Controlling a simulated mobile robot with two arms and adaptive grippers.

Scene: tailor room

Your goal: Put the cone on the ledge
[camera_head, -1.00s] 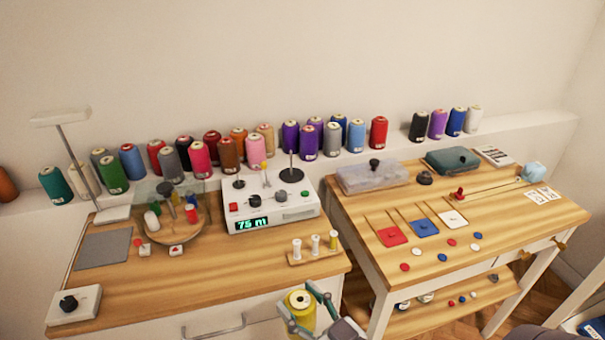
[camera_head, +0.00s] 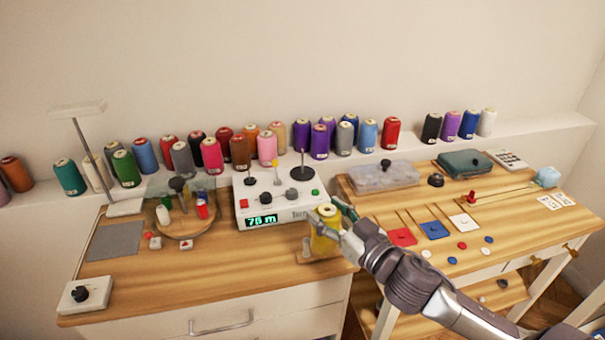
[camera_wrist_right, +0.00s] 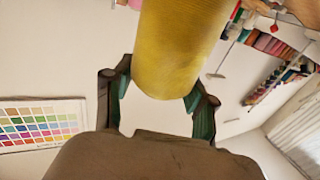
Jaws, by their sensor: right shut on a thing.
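The yellow thread cone (camera_head: 325,241) is in my right gripper (camera_head: 338,222), upright, above the right front part of the left table. In the right wrist view the yellow cone (camera_wrist_right: 178,45) fills the top middle, between the two fingers of my right gripper (camera_wrist_right: 157,92), which is shut on it. The white ledge (camera_head: 400,143) runs along the wall behind the tables and bears several coloured cones. A gap on it lies between the red cone (camera_head: 391,133) and the black cone (camera_head: 431,128). My left gripper is not in view.
The white winder with the display (camera_head: 283,207) stands just left of the held cone. A round wooden stand (camera_head: 186,229) is further left. The right table bears a grey box (camera_head: 384,178), a teal case (camera_head: 465,163) and coloured patches. A colour chart (camera_wrist_right: 40,122) shows in the right wrist view.

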